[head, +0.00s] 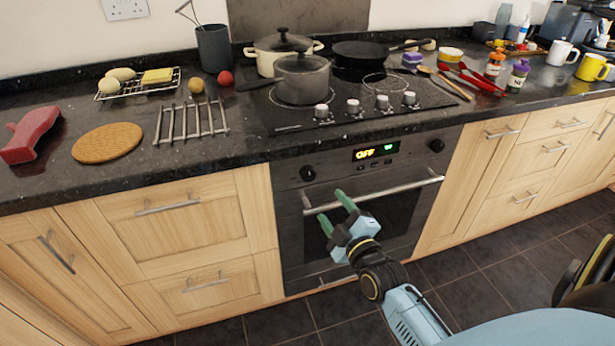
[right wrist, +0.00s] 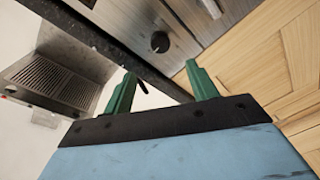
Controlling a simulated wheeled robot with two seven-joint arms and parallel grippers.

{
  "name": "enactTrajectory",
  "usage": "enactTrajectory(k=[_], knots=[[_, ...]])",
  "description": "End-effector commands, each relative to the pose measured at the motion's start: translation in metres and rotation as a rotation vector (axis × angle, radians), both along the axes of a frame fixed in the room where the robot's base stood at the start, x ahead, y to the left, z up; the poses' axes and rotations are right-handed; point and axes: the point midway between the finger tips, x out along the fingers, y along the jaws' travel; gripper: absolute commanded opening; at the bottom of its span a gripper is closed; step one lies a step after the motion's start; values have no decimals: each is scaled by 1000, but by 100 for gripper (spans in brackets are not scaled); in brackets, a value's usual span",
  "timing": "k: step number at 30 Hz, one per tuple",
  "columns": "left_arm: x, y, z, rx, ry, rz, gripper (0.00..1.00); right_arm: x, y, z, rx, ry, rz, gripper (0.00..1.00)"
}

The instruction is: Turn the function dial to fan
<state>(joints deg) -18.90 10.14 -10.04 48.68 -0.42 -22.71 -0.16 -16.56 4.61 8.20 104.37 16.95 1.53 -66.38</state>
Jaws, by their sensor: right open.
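The built-in oven has a dark panel with two black dials, a left dial (head: 307,173) and a right dial (head: 436,146). I cannot read which one is the function dial. In the right wrist view a dial (right wrist: 160,42), which appears to be the left one, lies beyond the open green fingers (right wrist: 162,72). My left gripper is not in view.
The oven handle (head: 385,190) juts out across the door near my right gripper. The granite worktop (head: 240,148) overhangs the panel. Several hob knobs (head: 353,105) and pots (head: 302,78) stand above. The floor in front is clear.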

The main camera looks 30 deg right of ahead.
Motion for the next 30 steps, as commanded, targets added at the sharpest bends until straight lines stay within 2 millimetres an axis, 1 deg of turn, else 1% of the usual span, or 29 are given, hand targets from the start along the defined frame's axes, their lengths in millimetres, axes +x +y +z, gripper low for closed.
enactTrajectory(k=[1,9,15,21,30], knots=[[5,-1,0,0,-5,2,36,10,-1,1,-1,-5,0,58],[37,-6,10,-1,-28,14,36,65,-8,-1,0,-2,0,58],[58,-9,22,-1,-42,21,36,97,-12,-1,1,-1,0,58],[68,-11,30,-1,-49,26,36,113,-14,-1,0,1,1,58],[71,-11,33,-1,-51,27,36,116,-14,0,1,1,1,58]])
